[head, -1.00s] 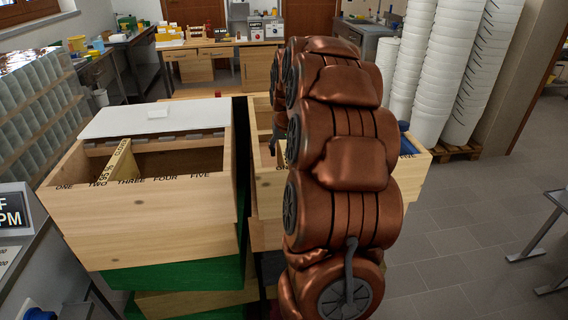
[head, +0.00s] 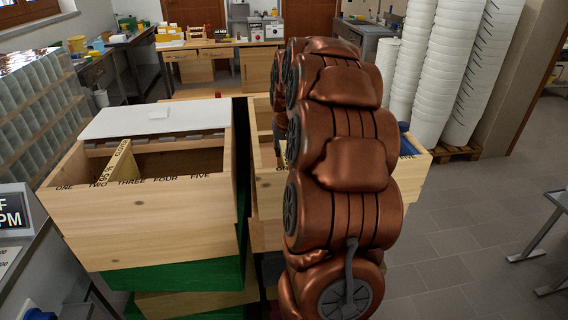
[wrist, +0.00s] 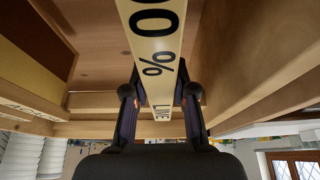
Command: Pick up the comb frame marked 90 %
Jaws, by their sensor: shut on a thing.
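In the wrist view, my gripper (wrist: 160,94) is shut on the pale top bar of a comb frame (wrist: 158,48). Its fingers press the bar from both sides. A black "%" and a 0 show large on the bar; the rest of the marking is cut off, so I cannot read the full number. Wooden walls stand on both sides of the held frame. In the head view, my arm hides the held frame and nearly all of my gripper. Another pale comb frame (head: 122,163) with small black lettering stands in the left open wooden box.
The left box (head: 140,215) has slots lettered ONE to FIVE and a white lid (head: 155,121) at its back. A second wooden box (head: 418,172) stands right of it, partly behind my arm. Tall white bucket stacks (head: 460,75) stand back right.

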